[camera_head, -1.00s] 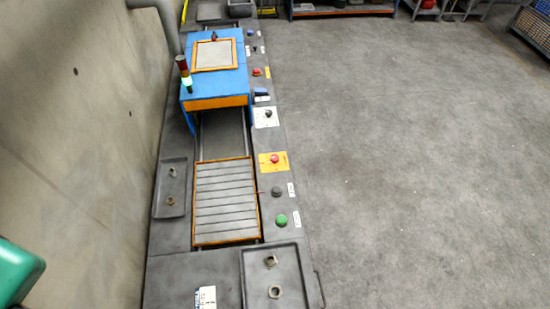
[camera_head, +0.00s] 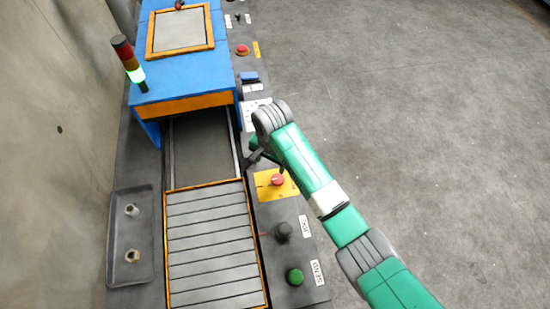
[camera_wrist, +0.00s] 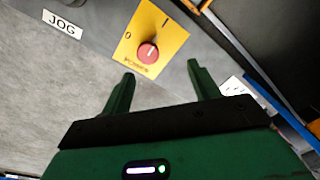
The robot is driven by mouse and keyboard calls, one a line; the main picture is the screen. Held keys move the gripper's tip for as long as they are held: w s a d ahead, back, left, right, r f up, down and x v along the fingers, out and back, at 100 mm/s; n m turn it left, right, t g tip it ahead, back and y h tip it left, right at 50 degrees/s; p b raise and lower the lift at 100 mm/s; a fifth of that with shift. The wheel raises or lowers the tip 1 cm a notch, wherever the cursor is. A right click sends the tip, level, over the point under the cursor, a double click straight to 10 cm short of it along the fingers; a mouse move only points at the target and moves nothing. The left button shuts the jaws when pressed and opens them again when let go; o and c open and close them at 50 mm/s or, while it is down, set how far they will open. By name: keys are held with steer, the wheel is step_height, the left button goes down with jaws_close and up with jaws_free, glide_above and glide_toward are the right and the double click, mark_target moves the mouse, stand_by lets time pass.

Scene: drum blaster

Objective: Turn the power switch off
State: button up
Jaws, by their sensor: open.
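The power switch is a red knob (camera_wrist: 148,53) on a yellow plate (camera_wrist: 172,42) marked "0", "I" and "POWER" in the wrist view. The knob's exact pointing direction is too small to tell. In the head view the red knob (camera_head: 277,180) sits on its yellow plate (camera_head: 262,192) on the panel right of the conveyor. My gripper (camera_wrist: 160,70) is open and empty. Its two fingers point towards the plate, with the knob beyond the fingertips and nearer the left one, apart from it. In the head view my gripper (camera_head: 264,161) hovers just above the plate's far side.
A dark JOG button (camera_head: 282,230) and a green SEND button (camera_head: 295,277) lie nearer on the panel. The blue blaster housing (camera_head: 185,75) stands beyond, with a signal tower (camera_head: 130,62) lit green. A slatted conveyor (camera_head: 212,245) lies to the left. The floor at right is open.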

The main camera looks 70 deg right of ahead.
mark_target(278, 179)
steer(key=shift+s+d+f+m+g, duration=0.2)
steer(key=shift+s+d+f, duration=0.15)
steer(key=shift+s+f, duration=0.15)
steer(key=shift+s+d+f+m+g, duration=0.1)
steer(key=shift+s+d+f+m, duration=0.15)
steer(key=shift+s+f, duration=0.25)
steer(key=shift+a+f, duration=0.1)
steer(key=shift+f, duration=0.05)
step_height(278, 179, down, 8)
steer(key=shift+a+r+b, duration=0.1)
steer(key=shift+r+b, duration=0.15)
steer(key=shift+b, duration=0.7)
steer(key=shift+r, duration=0.1)
steer(key=c, duration=1)
